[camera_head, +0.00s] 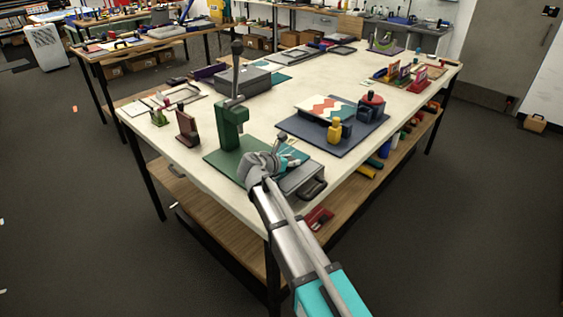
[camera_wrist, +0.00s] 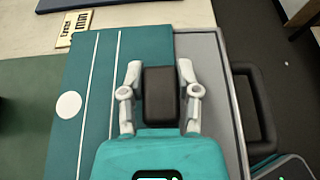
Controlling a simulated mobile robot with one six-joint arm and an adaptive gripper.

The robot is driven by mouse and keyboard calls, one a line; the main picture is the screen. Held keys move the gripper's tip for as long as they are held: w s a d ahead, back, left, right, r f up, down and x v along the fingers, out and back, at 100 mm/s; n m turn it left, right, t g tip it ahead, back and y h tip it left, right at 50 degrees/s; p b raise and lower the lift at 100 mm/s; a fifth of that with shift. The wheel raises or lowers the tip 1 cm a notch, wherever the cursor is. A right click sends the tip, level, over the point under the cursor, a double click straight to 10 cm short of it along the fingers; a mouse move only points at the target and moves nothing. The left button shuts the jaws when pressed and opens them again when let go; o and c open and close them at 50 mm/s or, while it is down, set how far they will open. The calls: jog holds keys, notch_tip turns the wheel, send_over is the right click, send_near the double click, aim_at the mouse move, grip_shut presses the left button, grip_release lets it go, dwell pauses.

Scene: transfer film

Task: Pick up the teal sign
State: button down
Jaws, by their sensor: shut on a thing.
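The teal sign (camera_wrist: 85,100) is a flat teal panel with white lines and a white disc, seen left of my gripper in the wrist view. In the head view the teal sign (camera_head: 296,154) shows only partly behind my gripper (camera_head: 283,146). In the wrist view my gripper (camera_wrist: 160,78) is shut on a dark block (camera_wrist: 161,96) at the panel's right edge. I cannot tell whether the block is part of the sign. My gripper hides the near part of the panel.
A grey case (camera_head: 305,180) with a dark handle lies at the table's front edge, beside the sign. A green press (camera_head: 229,125) with a tall lever stands close left. A dark blue board (camera_head: 310,138) with a yellow figure (camera_head: 334,130) lies behind.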

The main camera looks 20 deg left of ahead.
jog(key=shift+r, duration=0.15)
notch_tip(320, 180, up, 3)
jog(key=p, duration=0.3)
jog(key=d+r+p+v, duration=0.1)
jog(key=p+v, duration=0.4)
jog(key=v, duration=0.3)
jog(key=r+p+v, duration=0.2)
jog(key=p+v, duration=0.3)
jog(key=v, duration=0.3)
jog(key=shift+w+d+r, duration=0.2)
jog(key=shift+d+r, duration=0.1)
jog(key=shift+d, duration=0.05)
